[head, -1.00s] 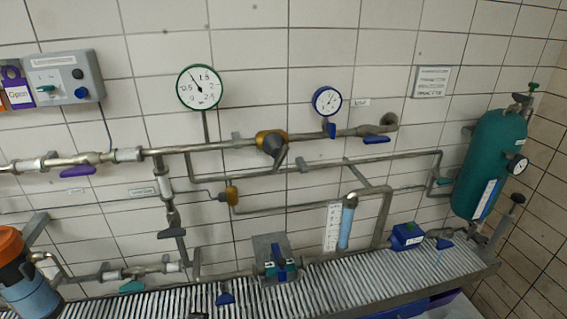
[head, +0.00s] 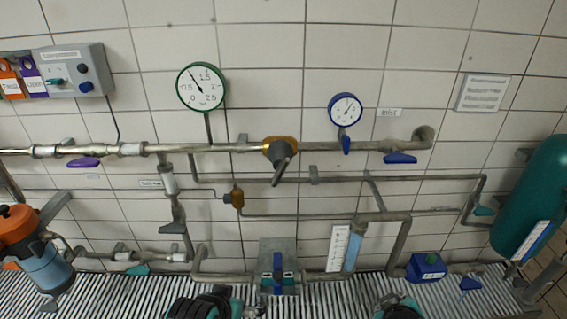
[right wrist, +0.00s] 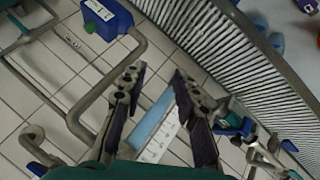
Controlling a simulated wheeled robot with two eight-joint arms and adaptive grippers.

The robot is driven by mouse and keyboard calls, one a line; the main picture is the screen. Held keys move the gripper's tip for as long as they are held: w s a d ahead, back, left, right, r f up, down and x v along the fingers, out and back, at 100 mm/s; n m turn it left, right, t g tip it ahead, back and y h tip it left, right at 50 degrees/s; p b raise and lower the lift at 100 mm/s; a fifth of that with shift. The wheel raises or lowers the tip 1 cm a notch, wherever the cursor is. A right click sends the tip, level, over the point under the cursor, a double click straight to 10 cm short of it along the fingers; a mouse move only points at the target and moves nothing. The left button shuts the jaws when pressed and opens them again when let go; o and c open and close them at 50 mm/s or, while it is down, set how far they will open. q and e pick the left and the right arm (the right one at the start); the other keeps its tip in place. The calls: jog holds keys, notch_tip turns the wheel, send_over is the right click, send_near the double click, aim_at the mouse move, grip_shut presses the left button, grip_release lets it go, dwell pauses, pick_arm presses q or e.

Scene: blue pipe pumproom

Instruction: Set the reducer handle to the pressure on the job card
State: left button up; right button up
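The brass reducer (head: 272,146) sits on the upper pipe in the head view. Its grey handle (head: 281,170) points down and slightly left. The green-rimmed gauge (head: 201,87) is above left of it, with its needle pointing up and left. A white printed card (head: 484,93) hangs on the wall at right; its text is too small to read. My left gripper (head: 208,305) and right gripper (head: 400,308) show only at the bottom edge, well below the handle. In the right wrist view my right gripper (right wrist: 158,74) is open and empty. The left fingers are unclear.
A blue-rimmed gauge (head: 345,109) and blue valve levers are right of the reducer. A grey valve block (head: 278,262), blue sight tube (head: 354,250) and blue box (head: 426,266) stand low along the ribbed grating (head: 120,300). A teal tank (head: 533,195) is at right.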

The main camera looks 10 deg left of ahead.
jog(key=w+a+r+n+t+p, duration=0.2)
jog(key=w+a+r+n+p, duration=0.1)
jog(key=w+r+n, duration=0.25)
jog(key=n+t+y+p, duration=0.65)
jog(key=n+p, duration=0.25)
jog(key=n, duration=1.2)
send_near(281, 174)
jog(key=x, duration=0.3)
jog(key=shift+t+h, duration=0.35)
jog(key=shift+h, duration=0.3)
jog(key=w, duration=0.2)
jog(key=w+a, duration=0.1)
jog(key=w, duration=0.2)
jog(key=shift+w+a+f+b, duration=0.2)
jog(key=shift+w+a+b, duration=0.1)
jog(key=shift+w+b, duration=0.05)
jog(key=shift+w+a, duration=0.15)
jog(key=shift+w, duration=0.65)
grip_shut()
